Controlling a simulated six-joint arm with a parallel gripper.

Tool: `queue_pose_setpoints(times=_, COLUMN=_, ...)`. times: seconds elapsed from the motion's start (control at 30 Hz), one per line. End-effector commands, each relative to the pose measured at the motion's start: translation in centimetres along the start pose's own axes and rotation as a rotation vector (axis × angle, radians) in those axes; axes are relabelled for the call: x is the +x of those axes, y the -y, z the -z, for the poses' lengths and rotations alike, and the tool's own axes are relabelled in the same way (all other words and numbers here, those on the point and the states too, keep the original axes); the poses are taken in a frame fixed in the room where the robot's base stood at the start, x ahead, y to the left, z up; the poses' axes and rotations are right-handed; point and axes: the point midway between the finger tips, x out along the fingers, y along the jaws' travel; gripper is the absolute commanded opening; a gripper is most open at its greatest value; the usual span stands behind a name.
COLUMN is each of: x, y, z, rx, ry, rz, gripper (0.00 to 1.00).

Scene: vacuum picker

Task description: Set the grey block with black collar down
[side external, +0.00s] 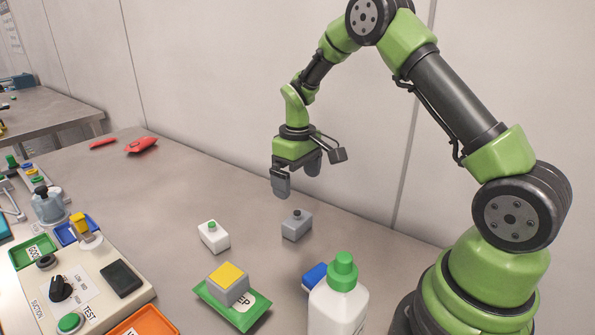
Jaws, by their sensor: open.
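The grey block with black collar (297,225) sits upright on the grey table, its dark collar on top. My gripper (297,182) is above it, slightly to the left, with its fingers apart and empty. A clear gap shows between the fingertips and the block. The block is fully in view.
A white block with a green top (214,237) stands left of the grey block. A control panel (135,302) fills the left.

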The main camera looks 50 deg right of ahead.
Motion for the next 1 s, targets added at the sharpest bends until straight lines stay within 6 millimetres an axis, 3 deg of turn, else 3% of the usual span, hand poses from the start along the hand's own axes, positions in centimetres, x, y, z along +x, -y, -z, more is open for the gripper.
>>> queue_pose_setpoints(times=0.23, x=-3.3, y=0.6, z=-0.2, rx=0.013, ry=-0.029, rz=-0.001, gripper=1.0)
queue_pose_setpoints(times=0.37, x=-7.7, y=2.4, z=-1.4, rx=0.055, ry=-0.108, rz=0.005, gripper=1.0)
queue_pose_setpoints(times=0.5, x=-13.1, y=5.2, z=-4.5, rx=0.122, ry=-0.222, rz=0.033, gripper=1.0)
queue_pose_setpoints(times=0.7, x=-18.1, y=8.7, z=-10.7, rx=0.213, ry=-0.381, rz=0.105, gripper=1.0)
queue_pose_setpoints(times=0.83, x=-19.6, y=10.4, z=-14.9, rx=0.266, ry=-0.472, rz=0.168, gripper=1.0)
queue_pose_setpoints(times=1.0, x=-19.7, y=11.8, z=-18.9, rx=0.316, ry=-0.554, rz=0.243, gripper=1.0)
